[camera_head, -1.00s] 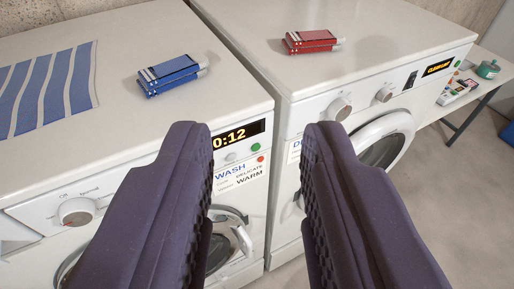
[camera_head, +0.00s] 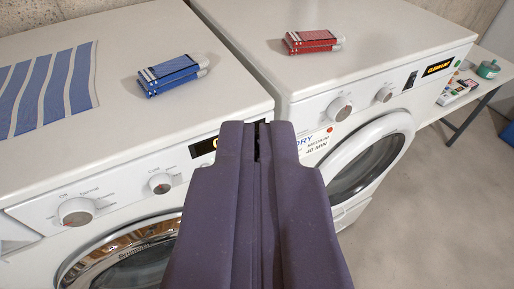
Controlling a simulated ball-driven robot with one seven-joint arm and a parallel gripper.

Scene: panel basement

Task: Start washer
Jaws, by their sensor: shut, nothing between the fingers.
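The white washer (camera_head: 110,125) is at the left. Its front carries one dial (camera_head: 76,211) at the left and a smaller dial (camera_head: 160,184) nearer the middle. Its round door (camera_head: 125,258) is below them, partly cut off by the picture's edge. My gripper (camera_head: 257,128) is shut and empty, with its fingers together in front of the washer's right front corner. I cannot tell whether the fingertips touch the panel.
A dryer (camera_head: 370,50) stands to the right, with two dials, a lit display (camera_head: 437,67) and a round door (camera_head: 370,160). Blue boxes (camera_head: 172,74) and a striped cloth (camera_head: 48,88) lie on the washer; red boxes (camera_head: 311,41) lie on the dryer. A side table holds a green-topped item (camera_head: 488,69).

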